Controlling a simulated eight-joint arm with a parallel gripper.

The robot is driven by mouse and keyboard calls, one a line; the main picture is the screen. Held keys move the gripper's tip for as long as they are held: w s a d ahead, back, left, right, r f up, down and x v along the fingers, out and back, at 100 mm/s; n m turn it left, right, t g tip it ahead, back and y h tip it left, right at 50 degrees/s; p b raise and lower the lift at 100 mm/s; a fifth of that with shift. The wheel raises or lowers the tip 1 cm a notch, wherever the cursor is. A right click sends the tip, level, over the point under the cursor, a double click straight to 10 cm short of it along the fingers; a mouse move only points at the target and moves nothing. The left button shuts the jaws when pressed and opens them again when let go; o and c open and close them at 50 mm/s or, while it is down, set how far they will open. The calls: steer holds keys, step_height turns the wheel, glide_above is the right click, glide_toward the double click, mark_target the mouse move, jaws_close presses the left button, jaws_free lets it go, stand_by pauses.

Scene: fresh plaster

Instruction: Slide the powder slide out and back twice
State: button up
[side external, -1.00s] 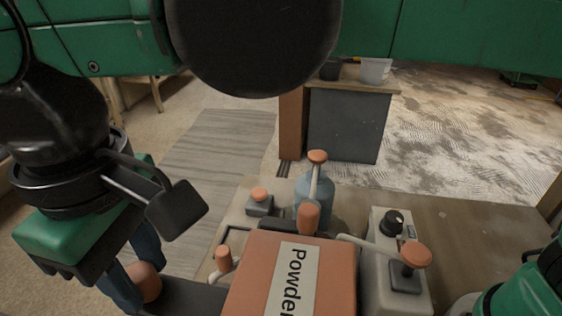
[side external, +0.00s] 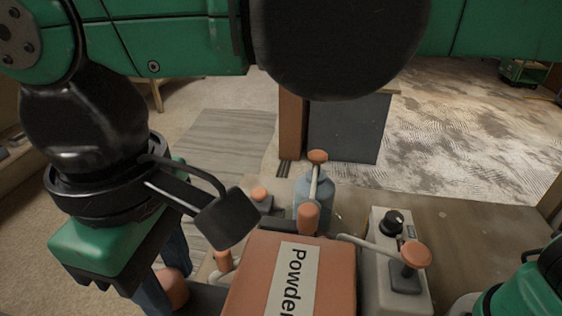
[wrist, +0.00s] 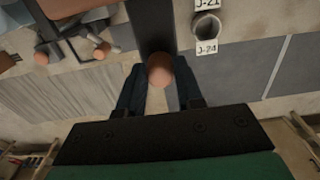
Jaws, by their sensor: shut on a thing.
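The orange box labelled "Powder" (side external: 335,275) stands at the bottom centre of the side external view. The dark powder slide (side external: 208,300) sticks out of its left side, with a round orange knob (side external: 173,291) at its outer end. My gripper (side external: 166,284) is shut on this knob, one blue-grey finger on each side. In the wrist view the knob (wrist: 159,70) sits between the fingers, and the dark slide (wrist: 152,22) runs up from it. The slide's inner end is hidden in the box.
A blue bottle with an orange-topped pump (side external: 315,190) stands behind the box. A grey unit (side external: 388,230) with a black knob and an orange-knobbed lever is to its right.

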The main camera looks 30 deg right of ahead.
steer(key=shift+s+d, duration=0.3)
steer(key=shift+s, duration=0.1)
steer(key=shift+w+a, duration=0.1)
steer(key=shift+w, duration=0.05)
steer(key=shift+w+a, duration=1.15)
steer(key=shift+a, duration=0.05)
steer(key=shift+s+d, duration=1.3)
steer(key=shift+s, duration=0.05)
